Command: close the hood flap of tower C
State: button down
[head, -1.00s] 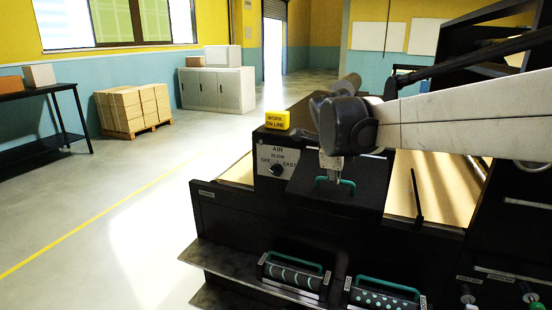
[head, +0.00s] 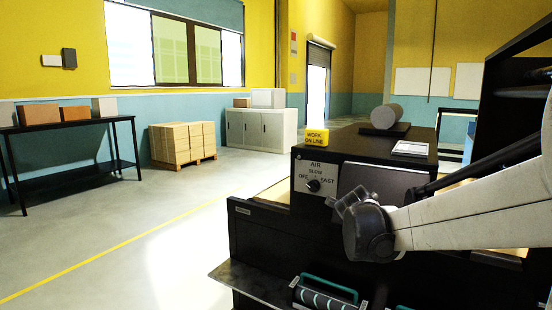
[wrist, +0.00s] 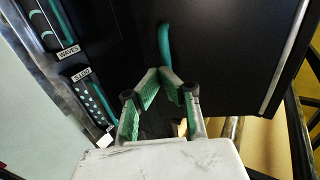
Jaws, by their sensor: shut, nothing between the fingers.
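A black panel with a green handle (wrist: 165,45), which looks like the hood flap (wrist: 225,45), fills the upper wrist view. My gripper (wrist: 160,72) is shut and empty, its green-padded fingertips close to the lower end of the handle; I cannot tell whether they touch it. In the head view, a smooth dark grey panel (head: 385,180) on the black tower faces me beside the AIR dial. My wrist covers its lower part, and the fingers and handle are hidden there. I cannot tell how far the flap stands open, and no tower letter is readable.
Patterned rollers labelled WAVES (wrist: 68,50) and another lie left in the wrist view. A yellow WORK ON LINE block (head: 317,137), a white-framed plate (head: 410,148) and a grey roll (head: 386,116) sit on the tower top.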

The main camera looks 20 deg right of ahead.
jog(key=b+x, duration=0.1)
jog(key=x, duration=0.2)
jog(key=b+x, duration=0.1)
jog(key=x, duration=0.3)
jog(key=shift+s+a+f+b, duration=0.15)
jog(key=shift+f+b, duration=0.05)
jog(key=shift+b, duration=0.1)
jog(key=shift+x, duration=0.8)
jog(key=shift+r, duration=0.15)
jog(key=s+a+f, duration=0.2)
jog(key=s+a, duration=0.6)
jog(key=a, duration=0.2)
jog(key=shift+s+a+f, duration=0.15)
jog(key=shift+a+f, duration=0.2)
jog(key=s+a+n+y, duration=0.3)
jog(key=s+a+n, duration=0.3)
jog(key=a+n, duration=0.3)
jog(key=s+a+f+n+y, duration=0.1)
jog(key=s+a+n+y, duration=0.2)
jog(key=s+a+n, duration=0.3)
jog(key=s+a+f+n+y, duration=0.1)
jog(key=s+a+n+y, duration=0.2)
jog(key=a+n, duration=1)
jog(key=shift+s+a+n, duration=0.2)
jog(key=shift+s+n, duration=0.1)
jog(key=shift+s, duration=1.4)
